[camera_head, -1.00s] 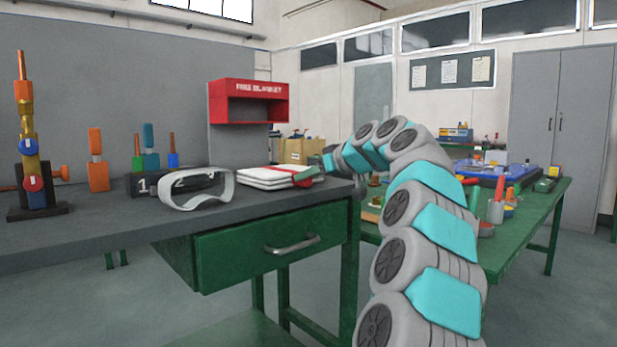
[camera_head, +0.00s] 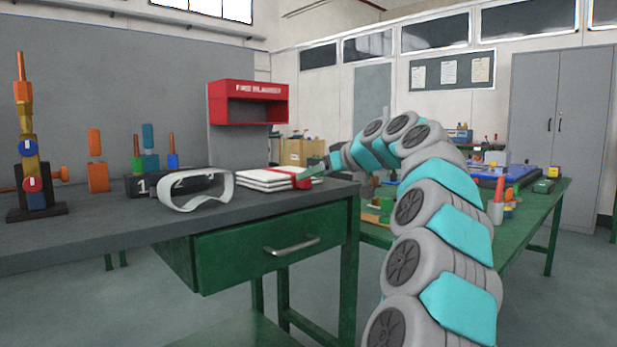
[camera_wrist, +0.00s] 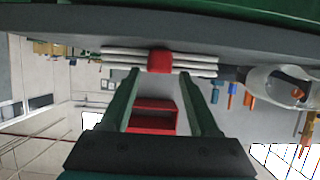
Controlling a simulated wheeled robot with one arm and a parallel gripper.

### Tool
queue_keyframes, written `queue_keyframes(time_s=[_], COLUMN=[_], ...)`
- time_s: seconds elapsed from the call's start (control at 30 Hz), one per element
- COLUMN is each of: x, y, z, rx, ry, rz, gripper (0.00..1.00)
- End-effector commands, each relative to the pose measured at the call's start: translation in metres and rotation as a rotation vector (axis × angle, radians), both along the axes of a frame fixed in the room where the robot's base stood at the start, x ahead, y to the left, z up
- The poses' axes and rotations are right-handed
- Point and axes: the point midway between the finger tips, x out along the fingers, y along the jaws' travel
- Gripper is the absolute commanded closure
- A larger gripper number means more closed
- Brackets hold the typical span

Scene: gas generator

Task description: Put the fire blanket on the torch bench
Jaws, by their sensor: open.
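The fire blanket (camera_head: 262,179) is a folded white stack with a red strap. It lies flat on the dark grey top of the green-framed bench (camera_head: 240,211), near its right end; I take this bench, with the torch-like parts, as the torch bench. My gripper (camera_head: 308,171) is at the blanket's right end, by the red strap. In the wrist view, which is upside down, my gripper (camera_wrist: 160,74) has its green fingers apart on either side of the strap (camera_wrist: 160,61). Nothing is clamped between them. Whether the fingers touch the blanket I cannot tell.
Clear goggles (camera_head: 197,190) lie left of the blanket. A brass torch-like stand (camera_head: 38,180) and colored parts stand further left. An open red wall box (camera_head: 248,102) marked for a fire blanket looks empty. A second green bench (camera_head: 535,212) with clutter is at right.

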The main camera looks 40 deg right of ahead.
Motion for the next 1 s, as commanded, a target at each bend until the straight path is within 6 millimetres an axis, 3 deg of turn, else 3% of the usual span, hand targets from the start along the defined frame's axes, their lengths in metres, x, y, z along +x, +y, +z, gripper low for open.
queue_keyframes(time_s=[0.2, 0.43, 0.6, 1.0], x=[-0.044, -0.077, -0.087, -0.088], y=[-0.003, -0.006, -0.007, -0.007], z=[0.021, 0.033, 0.037, 0.037], rx=[0.0, 0.0, -0.001, 0.0], ry=[-0.007, -0.004, -0.003, -0.002], rz=[-0.002, 0.0, -0.001, 0.0], gripper=[0.38, 0.38, 0.38, 0.38])
